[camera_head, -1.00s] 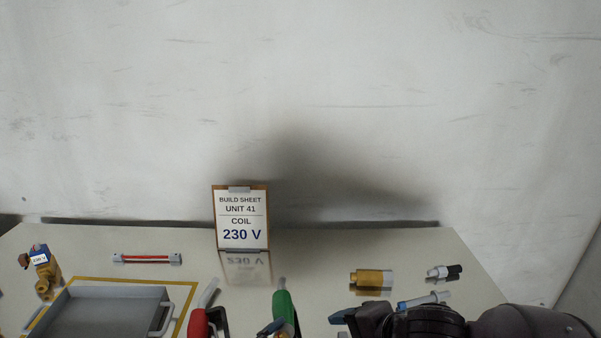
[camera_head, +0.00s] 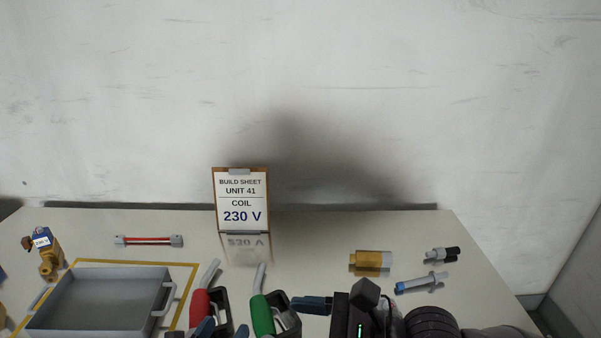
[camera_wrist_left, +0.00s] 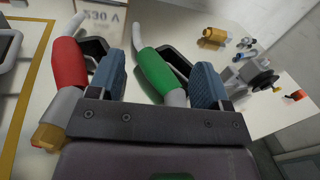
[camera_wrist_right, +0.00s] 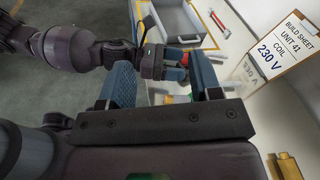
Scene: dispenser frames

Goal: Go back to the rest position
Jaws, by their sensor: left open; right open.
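My left gripper (camera_head: 223,329) shows only as blue fingertips at the bottom edge of the head view, by the red-handled nozzle (camera_head: 198,304) and the green-handled nozzle (camera_head: 263,315). In the left wrist view its fingers (camera_wrist_left: 158,80) are apart, with the green handle showing between them; I cannot tell whether they touch it. My right gripper (camera_wrist_right: 163,82) is open and empty in the right wrist view. In the head view one blue finger of it reaches left beside the green nozzle, and its dark body covers the table's front.
A grey tray (camera_head: 170,296) sits inside a yellow outline at left, near a brass valve (camera_head: 48,262) with a blue coil. A red-marked tube (camera_head: 148,241) lies behind. The build sheet (camera_head: 240,200) stands mid-table. A brass fitting (camera_head: 371,260) and small fittings (camera_head: 422,283) lie at right.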

